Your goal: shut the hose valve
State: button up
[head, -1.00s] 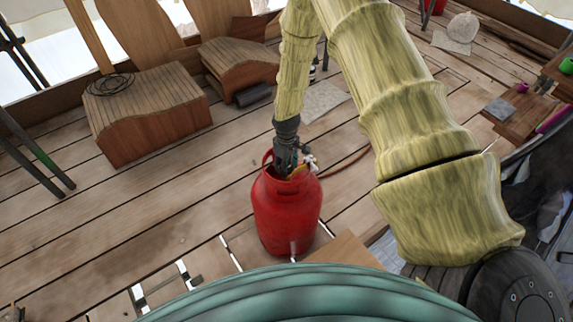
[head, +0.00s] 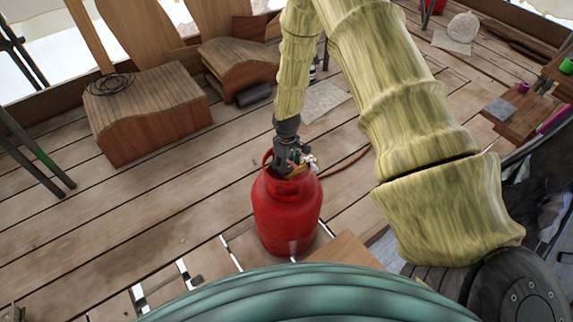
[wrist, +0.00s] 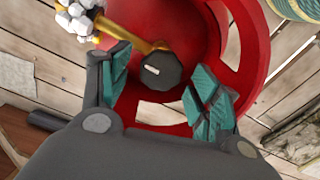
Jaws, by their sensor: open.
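A red gas bottle (head: 287,212) stands upright on the plank deck in the middle of the head view. Its open collar (wrist: 247,75) fills the top of the wrist view. Inside the collar is a dark faceted knob (wrist: 158,70) with a small pale mark, on a brass valve body (wrist: 122,33). A white fitting (wrist: 77,18) joins the brass on the left; it also shows in the head view (head: 309,162). My gripper (wrist: 160,90) is open, its teal-padded fingers on either side of the knob. I cannot tell whether they touch it. In the head view my gripper (head: 288,165) reaches into the collar.
A reddish hose (head: 347,161) runs from the bottle to the right across the deck. Wooden slatted blocks (head: 150,112) stand at the back left. A dark cylinder (head: 253,95) lies by the second block. The deck left of the bottle is mostly clear, with gaps in front.

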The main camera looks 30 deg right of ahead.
aim_at(287, 167)
notch_tip(287, 167, up, 12)
dwell(0.6)
jog(key=shift+f, duration=0.1)
dwell(0.4)
